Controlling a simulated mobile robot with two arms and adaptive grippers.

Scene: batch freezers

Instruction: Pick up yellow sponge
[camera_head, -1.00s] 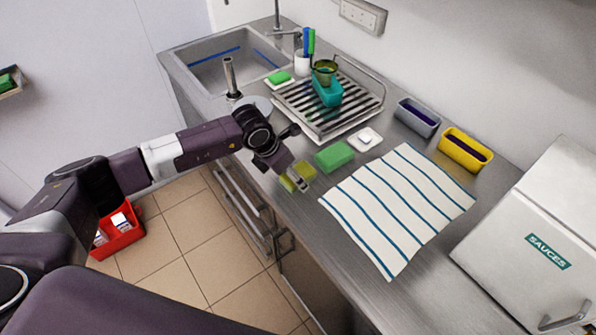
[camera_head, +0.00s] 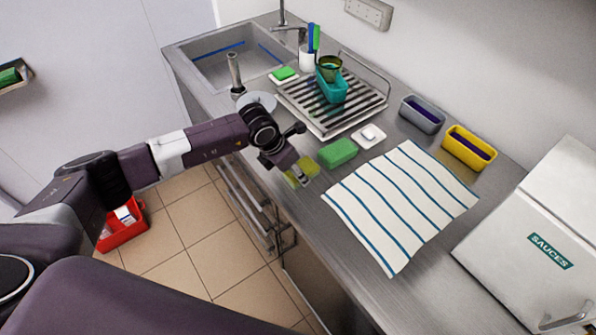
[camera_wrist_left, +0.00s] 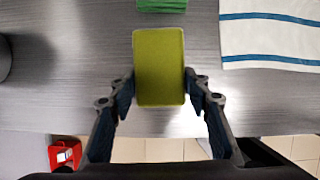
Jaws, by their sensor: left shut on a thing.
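The yellow sponge (camera_head: 301,172) is at the front edge of the steel counter in the head view. In the left wrist view the yellow sponge (camera_wrist_left: 159,66) is upright in the picture, between the two fingers. My left gripper (camera_head: 296,173) is shut on it, and its fingers also show in the left wrist view (camera_wrist_left: 159,90), one on each side of the sponge. I cannot tell whether the sponge still touches the counter. My right gripper is not in view.
A green sponge (camera_head: 338,152) lies just beyond the yellow one. A striped towel (camera_head: 400,205) lies to the right. Behind are a white dish (camera_head: 369,137), a drying rack (camera_head: 322,128), a grey bin (camera_head: 422,115) and a yellow bin (camera_head: 468,148). A sink (camera_head: 225,62) is at the back left.

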